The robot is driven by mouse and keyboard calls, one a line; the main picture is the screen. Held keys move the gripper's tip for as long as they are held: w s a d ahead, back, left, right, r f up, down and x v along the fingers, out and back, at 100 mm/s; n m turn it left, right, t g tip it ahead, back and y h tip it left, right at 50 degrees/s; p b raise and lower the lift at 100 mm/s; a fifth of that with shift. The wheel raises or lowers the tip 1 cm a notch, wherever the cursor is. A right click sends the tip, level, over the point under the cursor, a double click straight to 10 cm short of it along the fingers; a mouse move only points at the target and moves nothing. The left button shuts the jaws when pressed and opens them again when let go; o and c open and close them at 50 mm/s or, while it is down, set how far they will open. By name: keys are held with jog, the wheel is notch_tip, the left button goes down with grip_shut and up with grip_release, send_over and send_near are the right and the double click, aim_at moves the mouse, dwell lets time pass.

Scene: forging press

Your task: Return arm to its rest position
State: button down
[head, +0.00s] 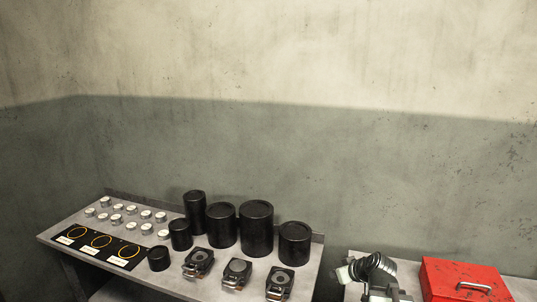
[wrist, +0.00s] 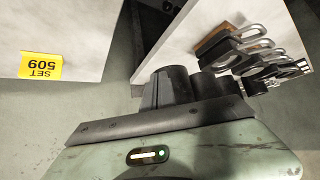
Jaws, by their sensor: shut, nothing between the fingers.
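A grey shape with a looped black hose (head: 376,268) stands at the bottom edge of the head view, right of centre. I cannot tell whether it belongs to my arm. The wrist view shows a pale green panel with a lit strip and a dark bar across its upper edge, likely my own body. No object shows held.
A grey table (head: 65,235) at left bears black canisters (head: 257,228), devices (head: 237,272) and silver-topped pieces (head: 116,218). A red toolbox (head: 463,280) sits right. The wrist view shows a yellow label (wrist: 40,66) and grey-looped tools (wrist: 245,45). The wall above is bare.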

jog(key=s+a+f+g, duration=0.1)
jog(key=a, duration=0.3)
jog(key=s+a+f+g, duration=0.1)
jog(key=s+a+f, duration=0.1)
jog(key=a, duration=0.3)
jog(key=s+a+f+n+g, duration=0.1)
jog(key=s+a+g, duration=0.1)
jog(key=a, duration=0.3)
jog(key=shift+f, duration=0.2)
jog(key=s, duration=0.1)
jog(key=s+f+g, duration=0.1)
jog(key=a+h, duration=0.1)
jog(key=shift+s+f+m+g, duration=0.15)
jog(key=shift+s+m+g, duration=0.15)
jog(key=shift+s, duration=0.1)
jog(key=s+d+m+g+h, duration=0.2)
jog(key=s+d+m, duration=0.2)
jog(key=s, duration=0.1)
jog(key=shift+s+d+f+g, duration=0.2)
jog(key=shift+d+f+g, duration=0.1)
jog(key=shift+f, duration=0.15)
